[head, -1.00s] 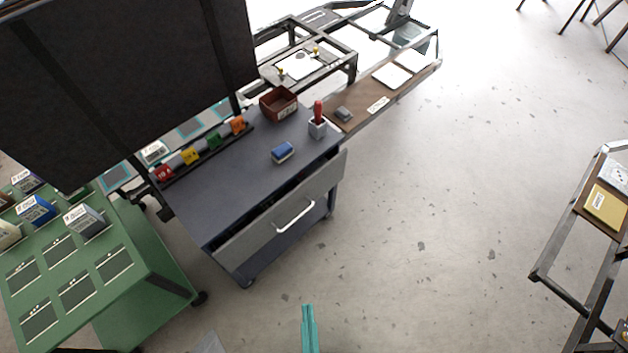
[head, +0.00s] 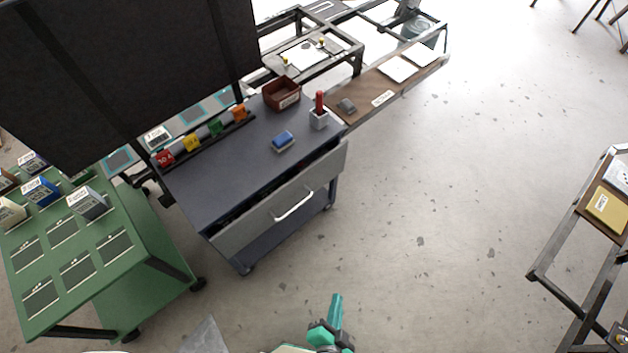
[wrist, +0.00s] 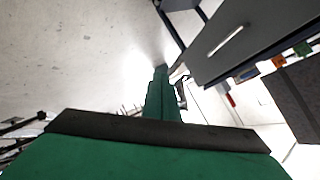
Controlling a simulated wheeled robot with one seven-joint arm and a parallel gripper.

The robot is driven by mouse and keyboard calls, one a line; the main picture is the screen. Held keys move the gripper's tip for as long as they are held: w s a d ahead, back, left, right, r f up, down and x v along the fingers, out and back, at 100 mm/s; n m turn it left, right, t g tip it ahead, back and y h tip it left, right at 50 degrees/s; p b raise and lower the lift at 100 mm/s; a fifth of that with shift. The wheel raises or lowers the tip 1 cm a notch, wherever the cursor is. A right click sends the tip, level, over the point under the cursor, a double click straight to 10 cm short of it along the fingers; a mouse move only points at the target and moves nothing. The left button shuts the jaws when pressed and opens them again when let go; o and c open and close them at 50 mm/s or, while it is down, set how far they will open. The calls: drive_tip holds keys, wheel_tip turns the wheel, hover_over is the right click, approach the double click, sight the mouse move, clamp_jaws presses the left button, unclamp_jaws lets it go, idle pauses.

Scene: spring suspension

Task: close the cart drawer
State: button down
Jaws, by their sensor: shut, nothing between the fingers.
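The cart (head: 262,165) is dark grey with a flat top, and its drawer (head: 255,224) has a grey front with a white bar handle (head: 294,207). The drawer stands partly out, with a dark gap between its front and the cart top. In the wrist view the drawer front (wrist: 215,50) and its handle (wrist: 227,40) show at the upper right. My gripper (head: 336,297) is green, with its fingers together and empty. It is over the floor, in front of the drawer and apart from it.
On the cart top are a blue block (head: 283,140), a red-handled item in a grey holder (head: 319,113), a red-brown bin (head: 281,94) and coloured blocks. A green table (head: 88,255) stands at the left. A metal rack (head: 575,240) is at the right. The floor between is clear.

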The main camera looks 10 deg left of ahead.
drive_tip(key=w+f+m+g+y, duration=0.2)
drive_tip(key=w+f+m, duration=0.4)
drive_tip(key=f, duration=0.4)
drive_tip(key=m+t+y, duration=0.1)
drive_tip(key=m+y, duration=1)
drive_tip(key=y, duration=0.1)
approach(305, 174)
drive_tip(key=x, duration=0.6)
drive_tip(key=shift+a, duration=0.3)
